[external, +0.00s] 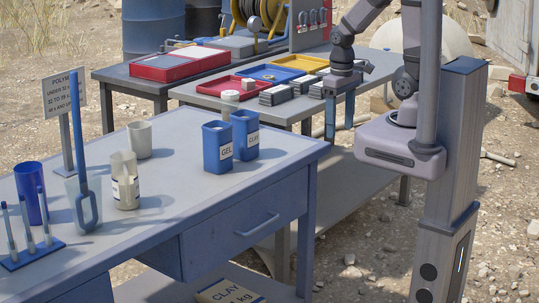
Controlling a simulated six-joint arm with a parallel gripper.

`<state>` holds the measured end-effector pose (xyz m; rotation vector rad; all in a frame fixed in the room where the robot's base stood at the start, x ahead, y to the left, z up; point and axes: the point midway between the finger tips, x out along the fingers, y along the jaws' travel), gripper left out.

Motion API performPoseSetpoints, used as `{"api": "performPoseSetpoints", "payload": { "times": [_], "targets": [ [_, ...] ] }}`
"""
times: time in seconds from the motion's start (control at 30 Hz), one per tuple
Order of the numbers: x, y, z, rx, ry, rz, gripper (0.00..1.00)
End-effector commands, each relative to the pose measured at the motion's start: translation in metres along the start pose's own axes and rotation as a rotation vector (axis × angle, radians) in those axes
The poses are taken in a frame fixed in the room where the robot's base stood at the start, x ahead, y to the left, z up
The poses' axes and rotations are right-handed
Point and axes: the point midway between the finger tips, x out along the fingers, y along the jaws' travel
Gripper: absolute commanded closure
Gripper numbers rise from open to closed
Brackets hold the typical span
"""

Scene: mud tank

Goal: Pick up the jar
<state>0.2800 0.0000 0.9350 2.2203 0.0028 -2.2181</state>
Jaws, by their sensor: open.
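Which vessel is the jar is not certain from this one view. A clear jar-like vessel (125,188) with pale contents and a light label stands upright on the grey table (190,225), left of the two blue containers. A plain translucent cup (139,140) stands behind it. My gripper (340,130) is open and empty, with its two blue fingers pointing down. It hangs to the right, beyond the near table's far right corner and well away from the jar-like vessel.
Blue containers marked GEL (217,148) and CLAY (245,134) stand between the jar-like vessel and my gripper. A beaker with a blue paddle (83,190), a blue cup (31,192), a small rack (33,252) and a sign (65,95) crowd the left. The table's right front is clear.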

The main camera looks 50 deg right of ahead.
Motion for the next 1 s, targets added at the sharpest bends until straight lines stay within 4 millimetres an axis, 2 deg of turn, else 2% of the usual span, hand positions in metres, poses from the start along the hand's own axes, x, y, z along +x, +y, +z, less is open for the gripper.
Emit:
{"api": "performPoseSetpoints", "payload": {
  "times": [0.07,0.17,0.27,0.37,0.5,0.7,0.8,0.9,1.0],
  "targets": [
    [0.001,-0.001,-0.005,0.007,0.013,-0.002,0.32],
    [0.002,-0.003,-0.023,0.032,0.062,-0.010,0.32],
    [0.002,-0.005,-0.059,0.083,0.162,-0.026,0.32],
    [-0.002,-0.009,-0.112,0.162,0.310,-0.054,0.32],
    [-0.017,-0.009,-0.197,0.290,0.557,-0.109,0.32],
    [-0.031,0.002,-0.300,0.389,0.901,-0.157,0.32],
    [-0.024,0.009,-0.340,0.370,1.058,-0.134,0.32],
    [-0.011,0.017,-0.370,0.317,1.199,-0.080,0.32],
    [0.000,0.023,-0.389,0.265,1.318,-0.016,0.32]
  ]
}}
